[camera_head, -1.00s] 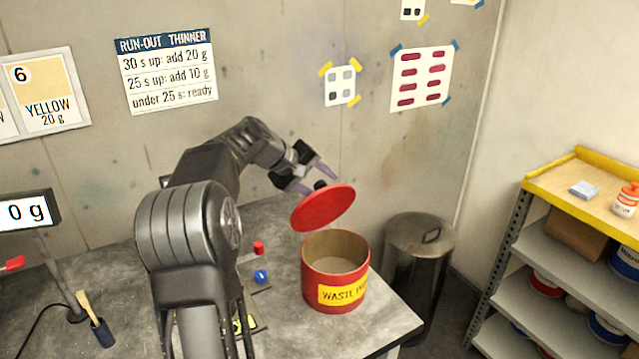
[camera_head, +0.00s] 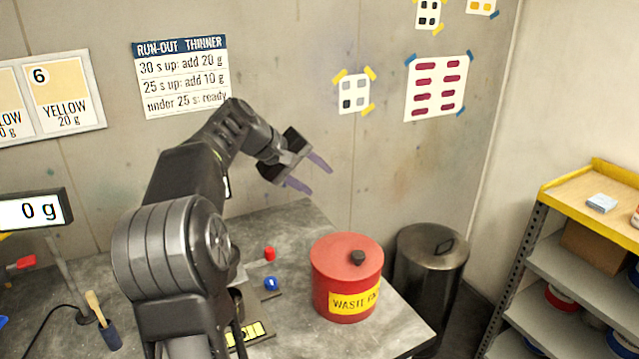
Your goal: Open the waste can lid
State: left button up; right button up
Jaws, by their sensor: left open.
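The red waste can (camera_head: 345,300) with its yellow "WASTE" label stands on the right part of the grey bench. Its red lid (camera_head: 335,250) lies flat on top and covers the opening, so the inside is hidden. The lid's black knob (camera_head: 358,258) points up, right of the lid's middle. My left gripper (camera_head: 319,179) is open and empty, above and to the left of the lid, clear of it. Its two purple fingers point to the right and down. My right gripper is not in view.
A dark metal bin (camera_head: 428,270) stands behind and right of the can. A small red object (camera_head: 269,254) and a blue one (camera_head: 271,284) lie left of the can. A shelf (camera_head: 560,265) stands at the right. The space above the can is free.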

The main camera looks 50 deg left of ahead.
aim_at(345, 258)
jog(key=k+l, duration=0.2)
jog(key=l, duration=0.15)
jog(key=k+l, duration=0.25)
jog(key=l, duration=0.15)
jog(key=k+l, duration=0.2)
jog(key=l, duration=0.15)
